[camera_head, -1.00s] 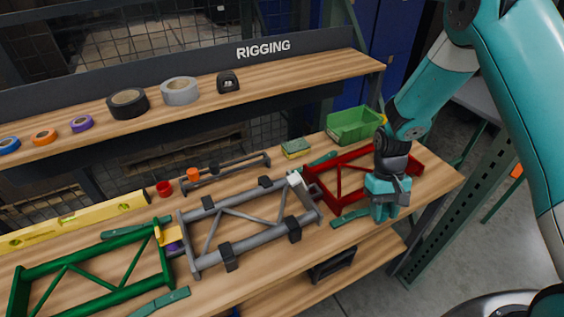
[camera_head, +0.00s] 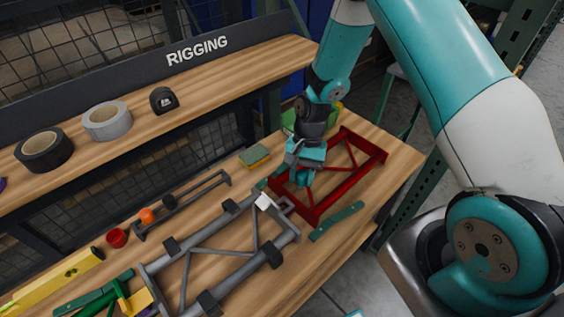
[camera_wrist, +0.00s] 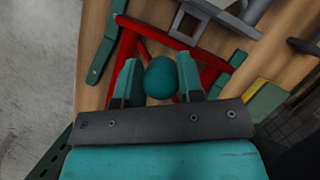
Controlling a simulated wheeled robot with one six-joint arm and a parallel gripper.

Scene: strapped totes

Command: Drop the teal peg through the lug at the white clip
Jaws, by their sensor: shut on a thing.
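My gripper (camera_head: 303,178) is over the left end of the red frame (camera_head: 357,191), right of the white clip and apart from it. In the wrist view, my gripper (camera_wrist: 160,85) is shut on the teal peg (camera_wrist: 160,77). Only the peg's round teal head shows clearly between the fingers; its shaft is hidden. The white clip (camera_head: 263,201) sits at the grey frame's (camera_head: 215,254) upper right corner, beside the red frame. The lug at the clip is too small to make out.
A rack (camera_head: 180,207) stands behind the grey frame, near an orange ball-headed piece (camera_head: 147,215) and a red piece (camera_head: 117,238). A sponge (camera_head: 254,155) and a green bin (camera_head: 291,121) lie behind my gripper. A green strap (camera_head: 337,221) lies in front of the red frame.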

